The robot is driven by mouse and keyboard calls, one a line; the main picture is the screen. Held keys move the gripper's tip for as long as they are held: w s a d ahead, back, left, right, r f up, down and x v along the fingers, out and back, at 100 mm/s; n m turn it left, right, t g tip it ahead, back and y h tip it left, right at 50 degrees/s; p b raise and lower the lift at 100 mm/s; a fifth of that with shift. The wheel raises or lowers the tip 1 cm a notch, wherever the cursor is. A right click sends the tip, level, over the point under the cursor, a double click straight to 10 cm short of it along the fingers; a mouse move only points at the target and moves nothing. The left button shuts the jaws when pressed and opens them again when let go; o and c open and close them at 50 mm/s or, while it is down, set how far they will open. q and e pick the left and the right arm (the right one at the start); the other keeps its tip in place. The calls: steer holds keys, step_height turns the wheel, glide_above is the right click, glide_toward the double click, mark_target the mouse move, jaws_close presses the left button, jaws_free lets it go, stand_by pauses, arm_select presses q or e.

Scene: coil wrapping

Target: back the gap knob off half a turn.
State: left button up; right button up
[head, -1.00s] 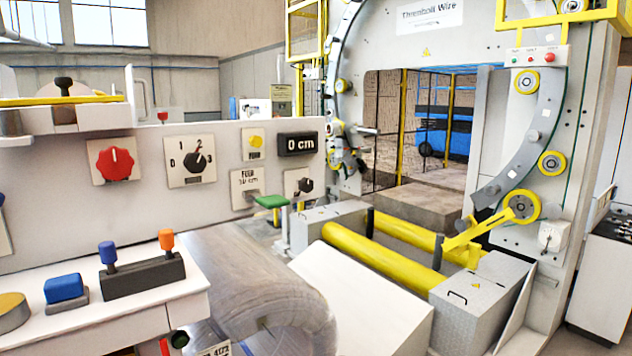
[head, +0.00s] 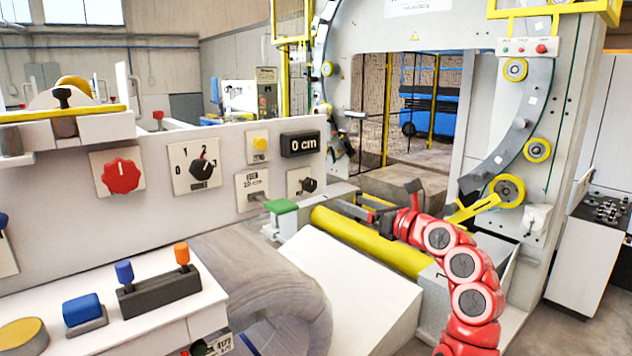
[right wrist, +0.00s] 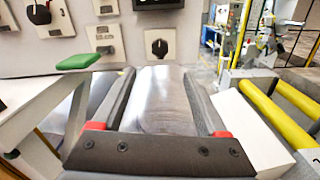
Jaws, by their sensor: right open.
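No label reading "gap" is legible. A small black knob (head: 309,185) sits on a pale plate under the "0 cm" display; in the right wrist view the black knob (right wrist: 159,47) is straight ahead, beyond the fingertips. Other knobs on the panel are a red one (head: 121,173) and a black selector (head: 202,168) with a numbered scale. A black-topped knob (head: 64,98) stands on the yellow-edged unit at the upper left. My right gripper (head: 345,200) is open, empty and apart from the panel; its two fingers (right wrist: 158,75) frame the right wrist view. My left gripper is not in view.
A green-topped lever (head: 282,206) stands near the small knob, left of my right gripper. Yellow rollers (head: 370,240) and a white sloped plate (head: 345,285) lie below.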

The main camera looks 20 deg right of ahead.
mark_target(312, 186)
steer(key=p+x, duration=0.2)
steer(key=x, duration=0.6)
steer(key=p+x, duration=0.3)
steer(key=x, duration=0.5)
steer(key=shift+w+a, duration=0.25)
steer(key=shift+a, duration=0.1)
steer(key=shift+w, duration=0.3)
jaws_close()
